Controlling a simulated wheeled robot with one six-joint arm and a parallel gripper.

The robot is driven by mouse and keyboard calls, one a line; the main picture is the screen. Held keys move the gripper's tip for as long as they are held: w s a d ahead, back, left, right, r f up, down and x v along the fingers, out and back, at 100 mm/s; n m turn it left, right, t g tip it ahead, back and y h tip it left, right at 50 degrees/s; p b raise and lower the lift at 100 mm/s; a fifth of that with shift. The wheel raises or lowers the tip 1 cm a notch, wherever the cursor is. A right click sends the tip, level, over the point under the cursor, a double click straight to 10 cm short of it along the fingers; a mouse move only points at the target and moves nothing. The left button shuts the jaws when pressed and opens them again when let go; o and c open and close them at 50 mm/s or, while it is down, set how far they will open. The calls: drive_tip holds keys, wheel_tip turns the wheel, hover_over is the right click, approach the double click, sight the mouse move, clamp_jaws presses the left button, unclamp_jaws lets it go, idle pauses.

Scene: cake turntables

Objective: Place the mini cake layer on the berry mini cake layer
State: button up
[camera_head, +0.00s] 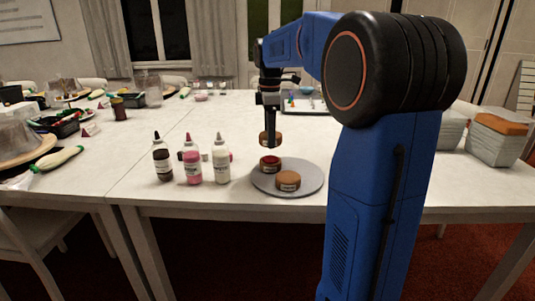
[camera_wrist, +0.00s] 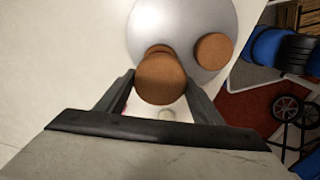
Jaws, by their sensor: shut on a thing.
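My gripper (camera_head: 270,127) is shut on a round brown mini cake layer (camera_head: 270,140), which also shows between the fingers in the wrist view (camera_wrist: 160,80). The held layer looks level and hangs above the berry mini cake layer (camera_head: 270,166), a brown layer with a red top, with a small gap between them in the head view. In the wrist view the held layer hides most of the layer under it. The berry layer stands on a round grey turntable (camera_head: 308,174). Another brown layer (camera_head: 288,180) stands on the turntable's front part and shows in the wrist view (camera_wrist: 213,50).
A dark bottle (camera_head: 162,160), a pink bottle (camera_head: 192,165) and a white bottle (camera_head: 221,162) stand left of the turntable. A tray (camera_head: 300,106) lies behind it. Grey tubs (camera_head: 492,143) stand at the right. The white table (camera_head: 175,192) is clear in front of the bottles.

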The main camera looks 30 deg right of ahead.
sight(270, 160)
drive_tip(key=shift+f, duration=3.05)
drive_tip(key=o, duration=1)
drive_tip(key=shift+f, duration=0.1)
drive_tip(key=shift+o, duration=0.2)
wheel_tip(270, 160, up, 12)
drive_tip(key=shift+r, duration=0.15)
drive_tip(key=s+a+f+m+t, duration=0.1)
drive_tip(key=s+a+f+m, duration=0.3)
drive_tip(key=s, duration=0.6)
drive_tip(key=s+a+f+m+t, duration=0.2)
drive_tip(key=s+a+f+m, duration=0.2)
drive_tip(key=s+f, duration=0.5)
drive_tip(key=s+a+f+m+t, duration=0.1)
drive_tip(key=s+a+f+m, duration=0.4)
drive_tip(key=s, duration=0.6)
drive_tip(key=a+f, duration=0.1)
drive_tip(key=a, duration=0.1)
drive_tip(key=shift+s+a+f+t, duration=0.15)
drive_tip(key=shift+a+f+t, duration=0.15)
drive_tip(key=shift+t, duration=0.1)
